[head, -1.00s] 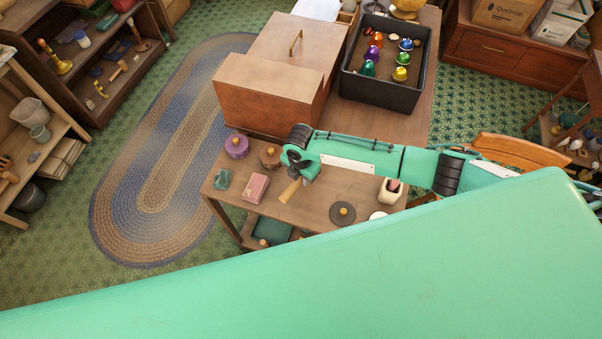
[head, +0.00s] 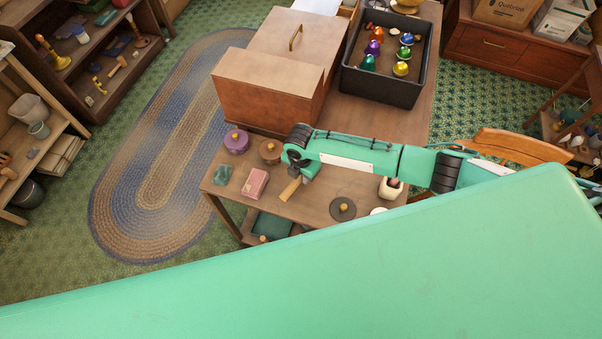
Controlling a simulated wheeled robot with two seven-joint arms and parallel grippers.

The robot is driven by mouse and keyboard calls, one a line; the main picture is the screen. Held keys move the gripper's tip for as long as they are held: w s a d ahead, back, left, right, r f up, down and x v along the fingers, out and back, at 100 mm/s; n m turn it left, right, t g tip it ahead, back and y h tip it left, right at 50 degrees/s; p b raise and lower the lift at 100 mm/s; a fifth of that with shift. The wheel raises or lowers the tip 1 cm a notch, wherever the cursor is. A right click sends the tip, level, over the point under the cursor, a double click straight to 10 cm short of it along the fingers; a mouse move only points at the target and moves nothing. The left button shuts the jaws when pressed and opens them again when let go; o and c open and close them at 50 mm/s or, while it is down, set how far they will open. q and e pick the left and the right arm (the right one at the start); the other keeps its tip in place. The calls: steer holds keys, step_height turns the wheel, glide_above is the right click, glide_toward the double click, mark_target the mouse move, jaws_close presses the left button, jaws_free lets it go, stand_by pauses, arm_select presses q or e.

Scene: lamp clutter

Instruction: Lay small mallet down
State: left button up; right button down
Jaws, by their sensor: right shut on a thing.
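My right gripper (head: 296,171) reaches in from the right over the front part of the wooden table (head: 318,205). It is shut on a small tan wooden piece (head: 290,189), which looks like part of the small mallet. This piece sticks out below the gripper, slanting down to the left. The rest of the mallet is hidden by the gripper and wrist. I cannot tell whether the piece touches the tabletop. My left gripper is not in view.
A pink box (head: 255,183), a teal lump (head: 222,174), a purple lidded pot (head: 236,142) and a brown one (head: 270,151) stand left of the gripper. A dark disc (head: 342,209) lies to its right. A wooden cabinet (head: 266,96) and black tray (head: 381,89) of coloured bells stand behind.

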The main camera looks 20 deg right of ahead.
steer(key=shift+f+b, duration=0.3)
steer(key=shift+f, duration=0.25)
steer(key=c, duration=1.4)
jaws_free()
steer(key=shift+r, duration=0.1)
steer(key=shift+r+p, duration=2.35)
steer(key=shift+r, duration=0.1)
steer(key=o, duration=0.6)
steer(key=shift+c, duration=0.2)
